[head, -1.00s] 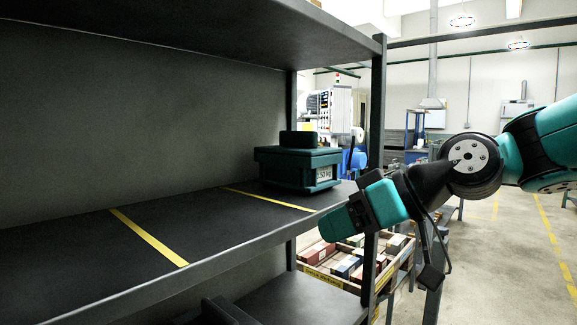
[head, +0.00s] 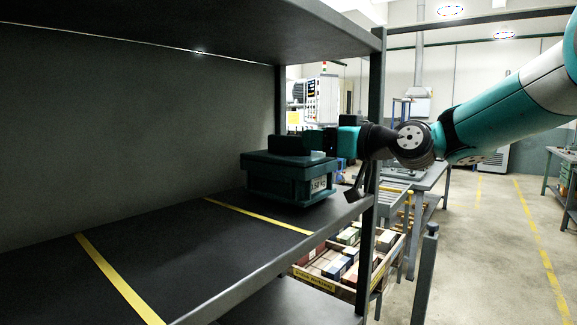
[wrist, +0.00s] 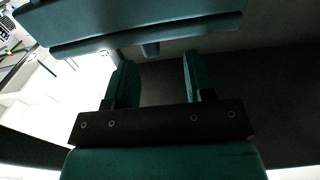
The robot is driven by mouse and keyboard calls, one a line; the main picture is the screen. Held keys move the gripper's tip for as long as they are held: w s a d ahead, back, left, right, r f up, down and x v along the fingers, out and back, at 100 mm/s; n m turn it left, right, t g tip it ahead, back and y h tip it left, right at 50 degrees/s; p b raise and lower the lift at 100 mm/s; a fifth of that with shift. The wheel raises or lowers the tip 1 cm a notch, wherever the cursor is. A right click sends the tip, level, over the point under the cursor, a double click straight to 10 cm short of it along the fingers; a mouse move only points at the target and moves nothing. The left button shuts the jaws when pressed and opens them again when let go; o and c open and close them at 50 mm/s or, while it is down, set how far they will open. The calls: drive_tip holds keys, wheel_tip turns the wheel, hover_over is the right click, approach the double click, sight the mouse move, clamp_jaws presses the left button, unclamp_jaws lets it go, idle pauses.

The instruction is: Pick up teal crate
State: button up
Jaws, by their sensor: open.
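The teal crate (head: 291,188) sits upright on the dark shelf, with a block-like handle on its lid and a white weight label on its front. My gripper (head: 315,139) reaches in from the right at handle height, and its tip overlaps the handle in the head view. In the wrist view my gripper (wrist: 157,76) has its two teal fingers apart with nothing between them. A teal body, likely the crate (wrist: 140,22), fills the top of that view beyond the fingertips. Contact with the handle cannot be told.
The shelf (head: 180,260) is bare left of the crate, with yellow stripes. A shelf post (head: 375,110) stands close beside my wrist, and an upper shelf (head: 230,30) hangs above. A wooden bin (head: 335,262) of blocks is below right.

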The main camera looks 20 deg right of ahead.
sight(299, 137)
drive_tip(key=p+x, duration=0.1)
drive_tip(key=x, duration=0.1)
drive_tip(key=p+x, duration=0.2)
drive_tip(key=shift+w+d, duration=0.1)
drive_tip(key=shift+w, duration=0.45)
drive_tip(key=shift+w+a+f, duration=0.2)
drive_tip(key=shift+w+a, duration=0.1)
drive_tip(key=shift+w, duration=0.1)
drive_tip(key=shift+r, duration=0.1)
clamp_jaws()
